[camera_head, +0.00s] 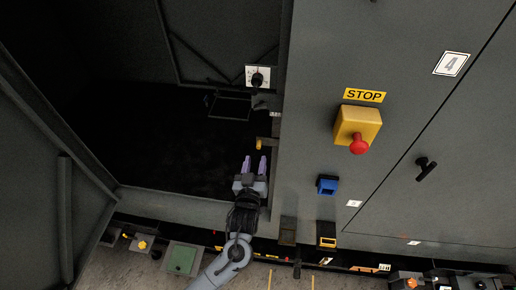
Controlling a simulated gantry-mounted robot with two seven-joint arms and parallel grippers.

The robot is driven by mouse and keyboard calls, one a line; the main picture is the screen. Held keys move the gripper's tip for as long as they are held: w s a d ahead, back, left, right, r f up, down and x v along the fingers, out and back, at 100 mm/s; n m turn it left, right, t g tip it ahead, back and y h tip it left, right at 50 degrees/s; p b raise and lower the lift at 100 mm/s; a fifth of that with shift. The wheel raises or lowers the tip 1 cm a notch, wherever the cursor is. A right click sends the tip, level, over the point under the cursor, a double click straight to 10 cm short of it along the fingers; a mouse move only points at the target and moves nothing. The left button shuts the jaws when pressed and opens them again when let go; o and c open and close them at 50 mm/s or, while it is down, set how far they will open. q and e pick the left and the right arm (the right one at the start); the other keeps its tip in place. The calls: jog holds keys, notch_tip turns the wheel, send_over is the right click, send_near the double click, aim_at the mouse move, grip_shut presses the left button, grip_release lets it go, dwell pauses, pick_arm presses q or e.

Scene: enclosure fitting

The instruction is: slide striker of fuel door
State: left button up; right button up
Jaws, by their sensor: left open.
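My left gripper (254,166) is in front of the lower right part of a dark, open enclosure (150,140), with its two purple-tipped fingers pointing up and apart. Nothing shows between them. A small yellow part (259,145) sits just above the fingertips at the right edge of the opening, and may be the striker. I cannot tell whether the fingers touch it. A large dark door (45,190) stands open on the left. My right gripper is not in view.
A grey panel on the right carries a yellow box with a red STOP button (359,145), a blue fitting (327,185) and a black handle (426,169). A black knob on a white plate (258,77) is inside the opening.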

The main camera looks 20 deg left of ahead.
aim_at(258, 149)
pick_arm(q)
jog(key=shift+w+a+p, duration=0.2)
jog(key=shift+w+p, duration=0.05)
jog(key=shift+w, duration=1.25)
jog(key=shift+w+a+p, duration=0.2)
jog(key=shift+w, duration=1.3)
grip_shut()
